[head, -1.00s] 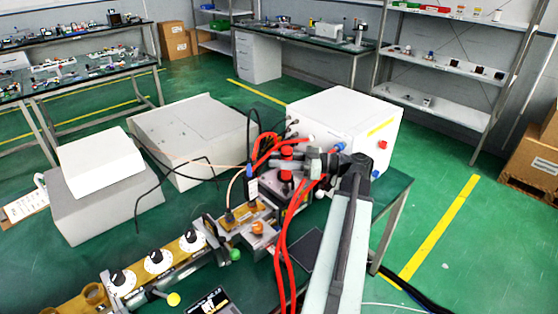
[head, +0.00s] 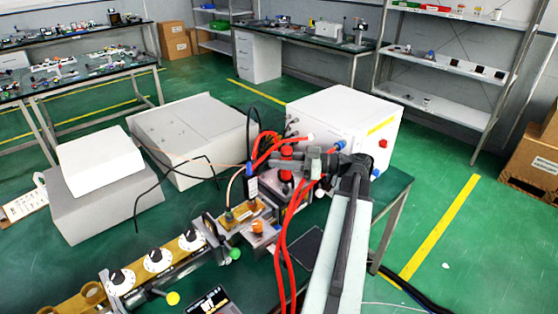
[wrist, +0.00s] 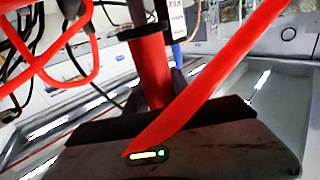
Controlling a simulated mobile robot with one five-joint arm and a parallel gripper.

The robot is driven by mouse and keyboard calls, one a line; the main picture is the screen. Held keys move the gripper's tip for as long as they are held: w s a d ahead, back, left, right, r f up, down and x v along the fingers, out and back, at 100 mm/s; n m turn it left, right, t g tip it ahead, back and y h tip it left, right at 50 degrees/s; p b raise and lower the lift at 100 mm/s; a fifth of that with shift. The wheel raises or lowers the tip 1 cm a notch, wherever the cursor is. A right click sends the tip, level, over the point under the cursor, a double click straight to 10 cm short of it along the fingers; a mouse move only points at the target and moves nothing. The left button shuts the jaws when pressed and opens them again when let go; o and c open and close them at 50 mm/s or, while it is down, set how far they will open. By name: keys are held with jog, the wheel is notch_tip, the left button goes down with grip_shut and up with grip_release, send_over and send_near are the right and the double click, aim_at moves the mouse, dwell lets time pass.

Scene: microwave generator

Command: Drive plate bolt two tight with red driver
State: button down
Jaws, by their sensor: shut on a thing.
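The red driver (head: 287,151) stands roughly upright at the near left side of the white cabinet. My gripper (head: 289,163) reaches it from the right and is shut on its handle. In the wrist view the red handle (wrist: 151,72) rises from behind the dark gripper body, with a dark collar (wrist: 142,31) above. The driver's tip and whatever it meets are hidden. I cannot make out plate bolt two or tell which bolt the driver is over.
Red cables (head: 283,238) hang close to the gripper, and one (wrist: 215,75) crosses the wrist view in front of the handle. The white cabinet (head: 340,115) stands behind. A brass-coloured waveguide assembly (head: 240,218) lies to the left.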

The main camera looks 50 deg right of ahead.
jog(key=shift+f+b, duration=0.6)
jog(key=shift+f, duration=0.05)
dwell(1.4)
dwell(0.9)
notch_tip(320, 180, up, 9)
jog(key=p, duration=0.9)
dwell(0.3)
